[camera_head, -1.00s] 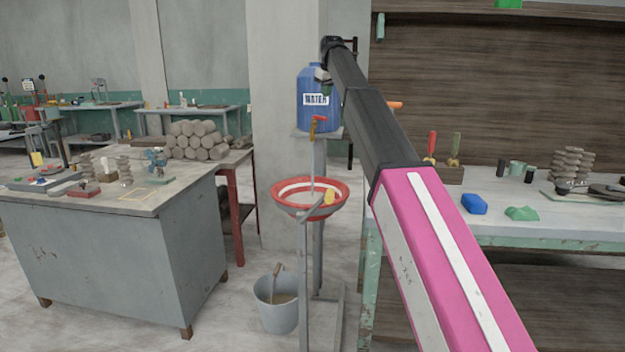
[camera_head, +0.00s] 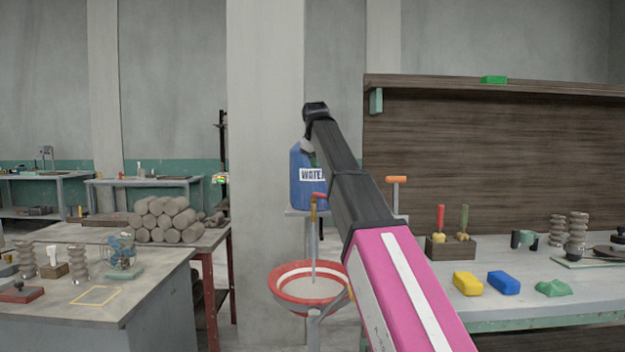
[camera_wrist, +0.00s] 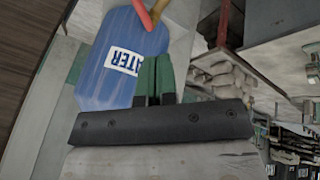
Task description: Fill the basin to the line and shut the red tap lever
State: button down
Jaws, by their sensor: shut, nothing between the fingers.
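A blue water jug (camera_head: 304,190) stands on a stand in front of a pillar, with a brass tap below it. The red tap lever (camera_head: 318,196) lies roughly sideways on the tap; it also shows in the wrist view (camera_wrist: 143,15). A thin pale stream (camera_head: 314,240) runs from the tap down into the basin (camera_head: 284,297), which has a red rim and a white band inside. The water level against the line is hard to tell. My gripper (camera_wrist: 155,78), with green fingers, is shut and empty beside the jug, apart from the lever.
My arm hides the stand's right side and part of the basin rim. At right, a workbench (camera_head: 530,312) holds yellow (camera_head: 467,284), blue (camera_head: 504,283) and green (camera_head: 553,288) lumps. A table (camera_head: 130,312) with clay pieces stands at left.

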send_near(326, 195)
jog(key=w+a+f, duration=0.2)
jog(key=a+f, duration=0.2)
jog(key=f, duration=0.1)
jog(key=shift+w+d+f, duration=0.35)
jog(key=shift+w+d, duration=0.1)
jog(key=shift+d, duration=0.15)
jog(key=shift+w+d+f, duration=0.3)
jog(key=shift+w+d, duration=0.15)
jog(key=shift+d, duration=0.15)
jog(key=shift+w+d+n, duration=0.2)
jog(key=shift+d+n, duration=0.2)
jog(key=shift+n, duration=0.2)
jog(key=shift+w+d+n+y, duration=0.35)
jog(key=shift+n+y, duration=0.25)
jog(key=shift+n, duration=0.1)
jog(key=shift+w+d+n+g+y, duration=0.2)
jog(key=shift+w+d+n+y, duration=0.25)
jog(key=shift+w+n, duration=0.35)
jog(key=shift+w+d+n+g+y, duration=0.25)
jog(key=shift+w+d+n, duration=0.35)
jog(key=shift+n, duration=0.4)
jog(key=shift+w, duration=0.1)
